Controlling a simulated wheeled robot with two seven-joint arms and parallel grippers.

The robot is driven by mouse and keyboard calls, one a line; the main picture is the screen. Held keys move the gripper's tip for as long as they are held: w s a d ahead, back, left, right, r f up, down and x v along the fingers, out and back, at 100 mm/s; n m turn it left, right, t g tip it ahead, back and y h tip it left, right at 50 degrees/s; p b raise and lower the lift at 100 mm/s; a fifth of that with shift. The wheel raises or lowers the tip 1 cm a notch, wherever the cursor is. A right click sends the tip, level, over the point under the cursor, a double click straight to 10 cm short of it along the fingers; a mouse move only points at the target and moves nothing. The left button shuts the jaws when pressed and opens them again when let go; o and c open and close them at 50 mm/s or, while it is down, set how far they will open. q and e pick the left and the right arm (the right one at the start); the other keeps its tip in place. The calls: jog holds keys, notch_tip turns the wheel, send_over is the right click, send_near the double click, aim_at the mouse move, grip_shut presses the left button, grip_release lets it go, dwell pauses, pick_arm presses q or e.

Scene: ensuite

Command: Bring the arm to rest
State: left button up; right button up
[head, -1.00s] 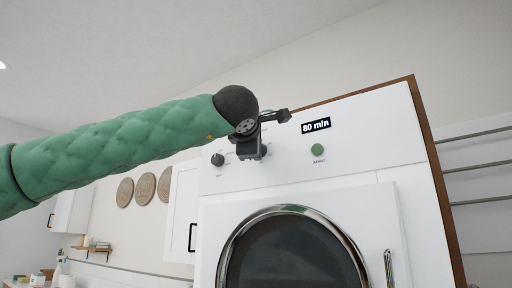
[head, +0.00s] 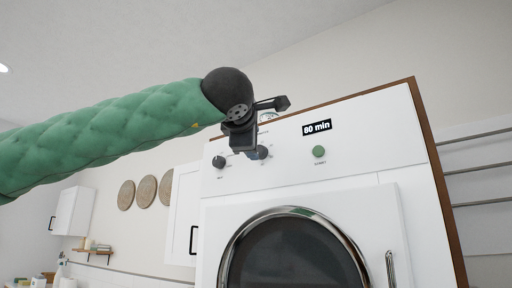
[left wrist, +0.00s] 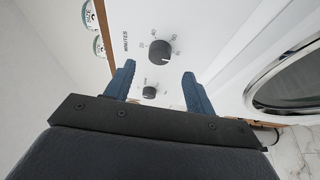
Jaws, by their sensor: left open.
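My left arm (head: 110,128) in its green quilted sleeve reaches in from the left in the head view. Its gripper (head: 262,142) is in front of the upper left of the white dryer's panel, near a dark knob. In the left wrist view the two blue fingers of my left gripper (left wrist: 158,85) are spread apart, with nothing between them but the panel beyond. A minutes knob (left wrist: 160,52) and a smaller knob (left wrist: 149,92) show past the fingertips. My right gripper is not in view.
The white dryer (head: 370,140) has a display reading 80 min (head: 317,127), a green button (head: 319,151), a round dark door (head: 293,258) and a vertical handle (head: 391,268). A white cabinet (head: 186,215) stands behind it at left. Metal rails (head: 480,170) are at right.

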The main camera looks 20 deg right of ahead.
pick_arm(q)
jog(key=shift+v, duration=1)
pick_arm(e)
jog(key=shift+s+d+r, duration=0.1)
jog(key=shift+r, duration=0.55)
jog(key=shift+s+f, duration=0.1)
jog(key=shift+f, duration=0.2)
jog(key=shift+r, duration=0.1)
